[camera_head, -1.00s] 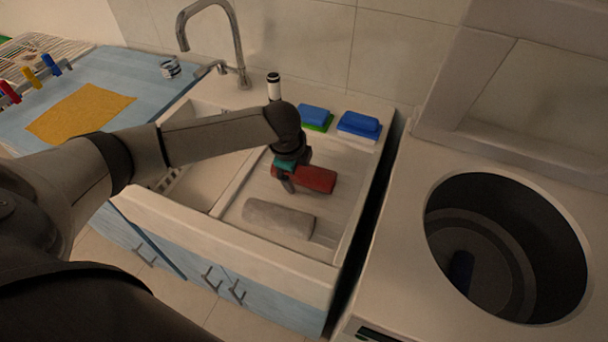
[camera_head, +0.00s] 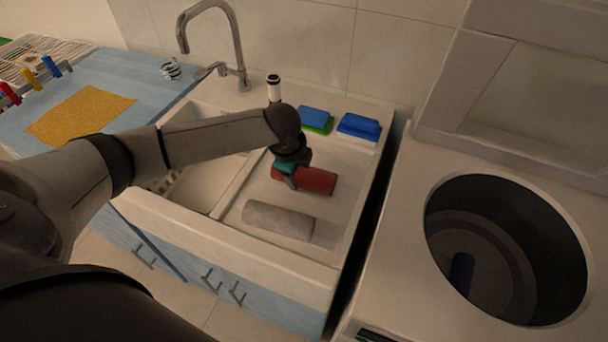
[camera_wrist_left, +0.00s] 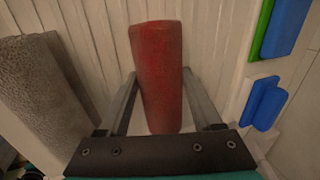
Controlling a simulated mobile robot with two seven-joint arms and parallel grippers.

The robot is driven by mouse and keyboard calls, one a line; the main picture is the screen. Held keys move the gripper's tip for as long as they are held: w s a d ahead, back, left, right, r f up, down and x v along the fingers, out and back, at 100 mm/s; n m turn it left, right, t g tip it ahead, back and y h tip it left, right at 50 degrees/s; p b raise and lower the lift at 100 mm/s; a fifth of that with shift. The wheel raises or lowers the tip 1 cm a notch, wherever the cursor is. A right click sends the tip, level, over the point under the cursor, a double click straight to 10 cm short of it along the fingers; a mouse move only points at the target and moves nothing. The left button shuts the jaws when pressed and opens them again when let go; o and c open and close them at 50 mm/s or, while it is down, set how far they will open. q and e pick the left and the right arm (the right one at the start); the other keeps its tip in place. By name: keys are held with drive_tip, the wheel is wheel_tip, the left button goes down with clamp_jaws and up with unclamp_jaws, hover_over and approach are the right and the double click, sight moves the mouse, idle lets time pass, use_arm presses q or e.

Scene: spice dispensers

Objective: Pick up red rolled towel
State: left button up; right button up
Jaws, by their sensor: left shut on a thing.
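The red rolled towel (camera_head: 318,180) lies on the ribbed drainboard of the sink unit, beside a grey rolled towel (camera_head: 278,220). My left gripper (camera_head: 291,181) is at the towel's left part, coming from above. In the left wrist view the red towel (camera_wrist_left: 158,75) lies between the two fingers (camera_wrist_left: 160,90), one on each side, and the gripper is shut on it. The towel appears to rest on the drainboard still. My right gripper is not in view.
Blue and green sponges (camera_head: 315,118) and a blue sponge (camera_head: 360,125) lie on the back ledge. A faucet (camera_head: 240,50) rises behind the basin. A round open drum (camera_head: 505,250) is at the right, with a dark gap before it. The grey towel (camera_wrist_left: 45,95) lies close by.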

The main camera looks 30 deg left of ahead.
use_arm(q)
drive_tip(key=shift+c, duration=0.7)
